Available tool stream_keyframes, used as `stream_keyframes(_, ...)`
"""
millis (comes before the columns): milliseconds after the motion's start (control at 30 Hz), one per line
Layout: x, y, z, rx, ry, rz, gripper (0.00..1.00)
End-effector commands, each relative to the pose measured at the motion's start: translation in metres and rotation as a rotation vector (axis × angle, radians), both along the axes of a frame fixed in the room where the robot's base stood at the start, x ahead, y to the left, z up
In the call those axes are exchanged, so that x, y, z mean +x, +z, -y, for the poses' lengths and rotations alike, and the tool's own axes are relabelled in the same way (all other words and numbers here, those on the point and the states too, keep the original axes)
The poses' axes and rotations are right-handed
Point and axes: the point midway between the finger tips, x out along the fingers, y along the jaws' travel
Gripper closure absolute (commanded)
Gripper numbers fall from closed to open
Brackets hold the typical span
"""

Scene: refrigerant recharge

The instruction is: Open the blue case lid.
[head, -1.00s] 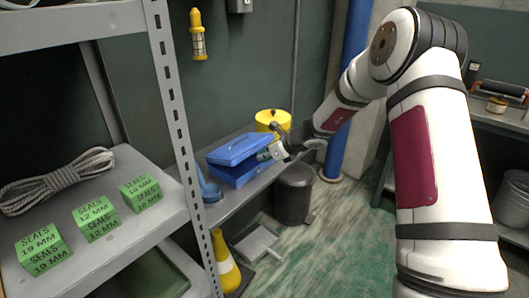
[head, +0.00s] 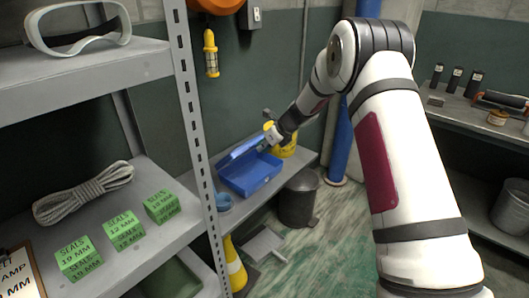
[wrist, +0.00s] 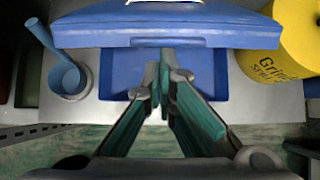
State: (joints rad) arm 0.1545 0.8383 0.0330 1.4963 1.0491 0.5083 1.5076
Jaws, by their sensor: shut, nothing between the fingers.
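The blue case (head: 253,176) sits on a grey bench behind the shelf upright, with its lid (head: 243,147) raised at a slant and the inside of the base showing. In the wrist view the lid (wrist: 170,28) spans the top of the picture and the case base (wrist: 115,78) lies below it. My gripper (head: 265,146) is at the lid's right side in the head view. In the wrist view my gripper (wrist: 163,72) is shut and empty, its fingertips just below the lid's edge; whether they touch it I cannot tell.
A yellow tub (head: 284,146) stands right of the case, partly behind my arm. A blue ladle-like cup (wrist: 66,76) stands left of it. A grey bin (head: 298,202) and a yellow cone (head: 234,264) stand on the floor. Green seal boxes (head: 124,229) sit on the near shelf.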

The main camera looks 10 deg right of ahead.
Motion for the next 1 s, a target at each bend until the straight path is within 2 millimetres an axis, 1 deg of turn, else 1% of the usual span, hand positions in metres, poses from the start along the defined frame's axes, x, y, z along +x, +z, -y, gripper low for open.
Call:
stream_keyframes(33, 0.003, 0.005, -0.005, -0.013, 0.008, -0.007, 1.00)
stream_keyframes(233, 0.007, 0.016, -0.009, -0.070, 0.005, -0.088, 1.00)
stream_keyframes(1000, 0.006, 0.017, -0.008, -0.069, 0.000, -0.095, 1.00)
